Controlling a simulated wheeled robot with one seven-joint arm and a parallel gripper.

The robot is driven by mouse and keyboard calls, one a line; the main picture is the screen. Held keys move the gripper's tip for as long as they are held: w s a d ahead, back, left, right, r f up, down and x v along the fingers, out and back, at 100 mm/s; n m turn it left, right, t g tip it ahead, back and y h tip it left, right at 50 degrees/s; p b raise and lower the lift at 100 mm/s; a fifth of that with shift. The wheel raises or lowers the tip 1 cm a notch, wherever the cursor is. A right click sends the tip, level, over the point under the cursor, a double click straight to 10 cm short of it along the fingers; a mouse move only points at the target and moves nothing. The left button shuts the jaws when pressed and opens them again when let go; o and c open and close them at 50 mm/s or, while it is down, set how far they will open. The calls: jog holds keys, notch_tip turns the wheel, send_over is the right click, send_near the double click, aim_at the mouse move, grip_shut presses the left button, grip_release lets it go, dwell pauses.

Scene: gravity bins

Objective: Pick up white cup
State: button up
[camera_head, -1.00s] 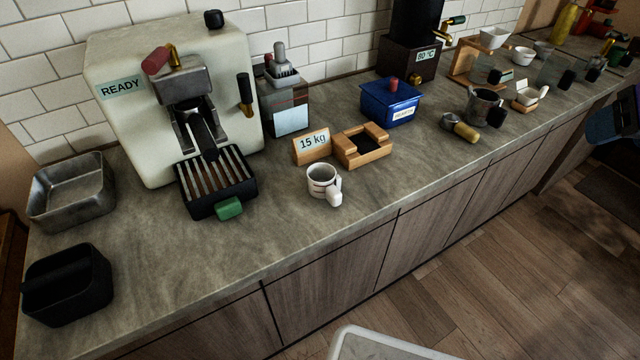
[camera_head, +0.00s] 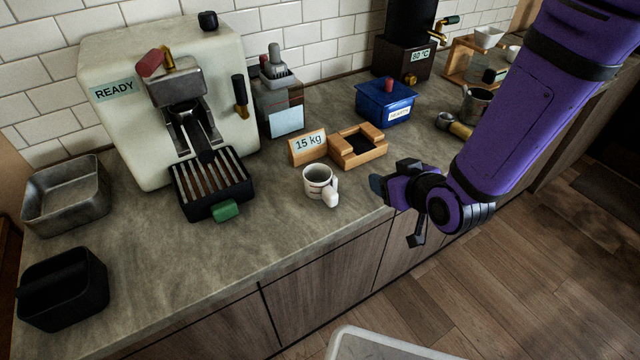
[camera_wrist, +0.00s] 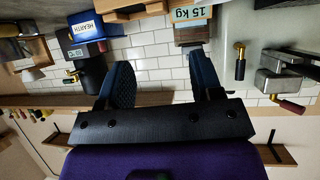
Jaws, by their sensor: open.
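The white cup (camera_head: 317,180) stands upright on the stone counter (camera_head: 270,225), in front of the 15 kg sign, with its thick white handle toward the lower right. My gripper (camera_head: 378,188) is at the counter's front edge, to the right of the cup and apart from it. In the wrist view my gripper (camera_wrist: 163,80) shows two dark blue fingers spread with nothing between them. The cup is not visible in the wrist view.
A wooden holder (camera_head: 357,160) and the 15 kg sign (camera_head: 308,146) stand just behind the cup. The espresso machine (camera_head: 110,110) with its drip tray (camera_head: 190,205) is to the left. A blue box (camera_head: 385,105) is behind right. The counter in front of the cup is clear.

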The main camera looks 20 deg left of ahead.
jog(key=n+y, duration=0.1)
jog(key=y, duration=0.1)
send_near(335, 200)
jog(key=w, duration=0.1)
jog(key=x, duration=1.1)
jog(key=shift+s+a+f, duration=0.2)
jog(key=shift+s+a, duration=0.05)
grip_shut()
